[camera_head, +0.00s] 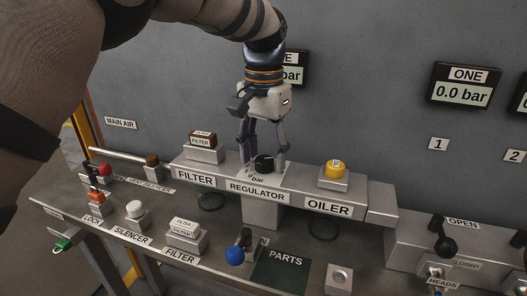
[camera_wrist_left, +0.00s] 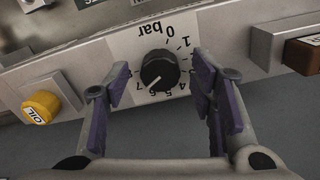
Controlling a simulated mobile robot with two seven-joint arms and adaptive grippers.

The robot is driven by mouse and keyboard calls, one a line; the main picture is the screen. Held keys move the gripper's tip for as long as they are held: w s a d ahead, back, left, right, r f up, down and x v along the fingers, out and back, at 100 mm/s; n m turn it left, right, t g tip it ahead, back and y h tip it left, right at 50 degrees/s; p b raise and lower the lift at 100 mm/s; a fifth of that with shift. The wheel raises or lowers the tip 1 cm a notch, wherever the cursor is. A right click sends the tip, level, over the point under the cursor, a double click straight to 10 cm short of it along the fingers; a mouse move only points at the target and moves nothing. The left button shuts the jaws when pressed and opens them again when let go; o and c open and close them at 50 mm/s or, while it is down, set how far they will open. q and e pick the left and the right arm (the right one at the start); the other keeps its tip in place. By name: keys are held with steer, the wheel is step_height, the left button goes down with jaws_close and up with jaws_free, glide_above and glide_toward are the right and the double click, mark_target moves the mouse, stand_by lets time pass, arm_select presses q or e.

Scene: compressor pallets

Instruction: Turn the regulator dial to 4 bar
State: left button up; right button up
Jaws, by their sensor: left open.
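The regulator dial (camera_head: 263,163) is a round black knob on a white scale plate on top of the grey block labelled REGULATOR. In the left wrist view the dial (camera_wrist_left: 160,70) carries a white mark pointing to the lower left, around 6 to 7 on the scale; the exact value is hard to read. My left gripper (camera_head: 262,160) points down over the dial, fingers open on either side of it. The wrist view shows gaps between the purple-padded fingers (camera_wrist_left: 160,92) and the knob. My right gripper is not in view.
The FILTER block (camera_head: 204,155) stands left of the dial and the yellow OILER cap (camera_head: 334,169) right of it. Display ONE (camera_head: 465,88) shows 0.0 bar. Several valves and the PARTS plate lie in front.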

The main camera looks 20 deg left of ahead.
arm_select(q)
steer(key=c, duration=1.1)
steer(key=shift+c, duration=0.2)
steer(key=shift+n, duration=0.4)
steer(key=n, duration=0.4)
steer(key=shift+p, duration=0.3)
steer(key=n, duration=0.4)
steer(key=shift+n, duration=0.3)
steer(key=n, duration=0.4)
steer(key=shift+w, duration=0.1)
steer(key=shift+n, duration=2.1)
